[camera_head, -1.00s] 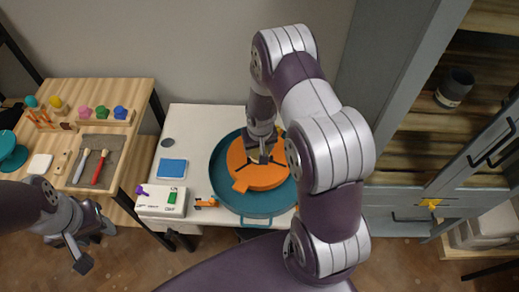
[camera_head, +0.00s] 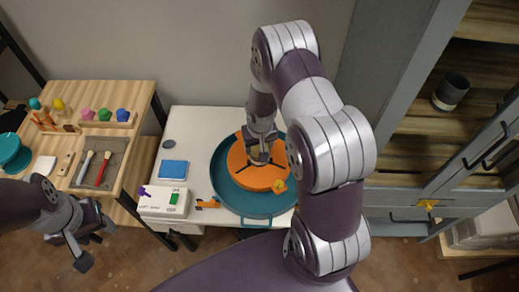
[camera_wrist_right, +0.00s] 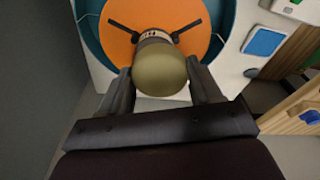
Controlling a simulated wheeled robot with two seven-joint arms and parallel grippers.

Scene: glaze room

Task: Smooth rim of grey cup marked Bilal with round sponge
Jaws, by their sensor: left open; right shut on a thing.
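My right gripper (camera_head: 259,158) is low over the middle of the orange wheel head (camera_head: 259,180). It is shut on the round sponge (camera_wrist_right: 160,72), an olive-yellow rounded thing between both fingers in the right wrist view. Behind the sponge a small part of a cup (camera_wrist_right: 152,35) with a pale band and dark marks shows at the wheel's centre. The marks are too small to read. The sponge hides most of this cup, and I cannot tell whether they touch. My left gripper (camera_head: 90,250) is open and empty at the lower left, away from the wheel.
A teal splash pan (camera_head: 220,190) surrounds the wheel. A wooden bench (camera_head: 140,100) holds brushes and coloured knobs. A dark cup (camera_head: 451,91) stands in the cabinet at right.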

